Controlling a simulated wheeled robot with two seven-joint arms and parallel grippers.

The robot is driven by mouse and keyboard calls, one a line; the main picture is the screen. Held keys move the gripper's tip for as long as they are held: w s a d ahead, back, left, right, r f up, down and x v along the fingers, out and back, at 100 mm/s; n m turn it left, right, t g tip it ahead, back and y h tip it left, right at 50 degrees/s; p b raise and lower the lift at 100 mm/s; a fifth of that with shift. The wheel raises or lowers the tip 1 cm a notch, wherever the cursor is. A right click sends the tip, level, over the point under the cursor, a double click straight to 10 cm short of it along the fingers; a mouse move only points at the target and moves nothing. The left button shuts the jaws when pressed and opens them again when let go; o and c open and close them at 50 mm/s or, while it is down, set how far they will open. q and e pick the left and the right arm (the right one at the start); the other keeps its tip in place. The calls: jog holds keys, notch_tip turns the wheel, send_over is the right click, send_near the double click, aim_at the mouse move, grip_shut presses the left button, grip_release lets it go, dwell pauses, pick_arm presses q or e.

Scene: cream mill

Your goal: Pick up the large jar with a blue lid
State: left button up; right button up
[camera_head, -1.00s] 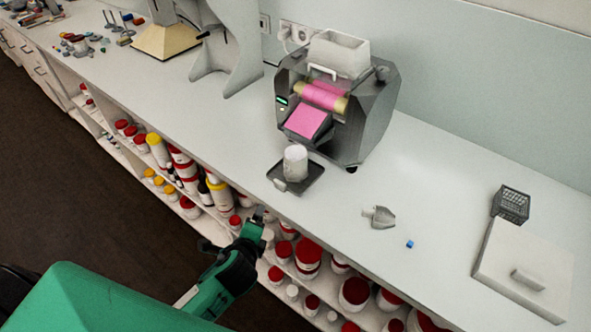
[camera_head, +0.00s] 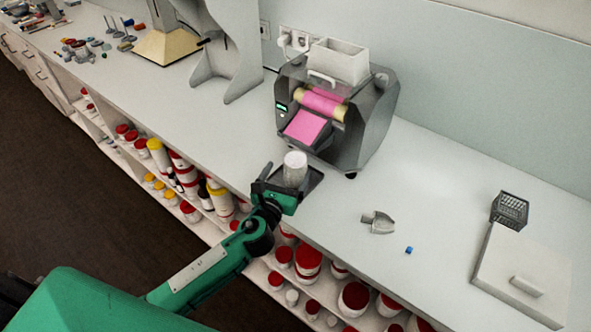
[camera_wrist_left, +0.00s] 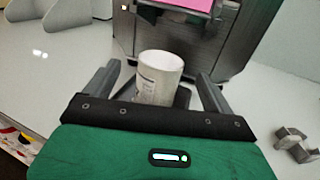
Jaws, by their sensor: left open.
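A white jar (camera_head: 295,170) with a printed label stands upright on a dark tray (camera_head: 314,178) in front of the mill; no blue lid shows on it. My left gripper (camera_head: 279,184) is open at the counter's front edge, close to this jar. In the left wrist view the white jar (camera_wrist_left: 159,78) stands between and beyond the two spread fingers (camera_wrist_left: 158,84), with a gap on each side. Jars with red lids (camera_head: 307,262) and yellow lids fill the shelf under the counter. I see no large jar with a blue lid. My right gripper is out of view.
The grey mill (camera_head: 365,120) with a pink roller stands behind the tray. The counter between is clear.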

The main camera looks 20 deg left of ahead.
aim_at(299, 152)
pick_arm(q)
jog(key=shift+w, duration=0.85)
jog(key=shift+w+p, duration=0.3)
jog(key=shift+w, duration=0.25)
jog(key=w, duration=0.3)
jog(key=shift+w+d+f+p, duration=0.1)
jog(key=shift+w+d+p, duration=0.15)
jog(key=shift+p, duration=0.15)
jog(key=shift+w, duration=0.35)
jog(key=c, duration=1)
jog(key=shift+c, duration=0.3)
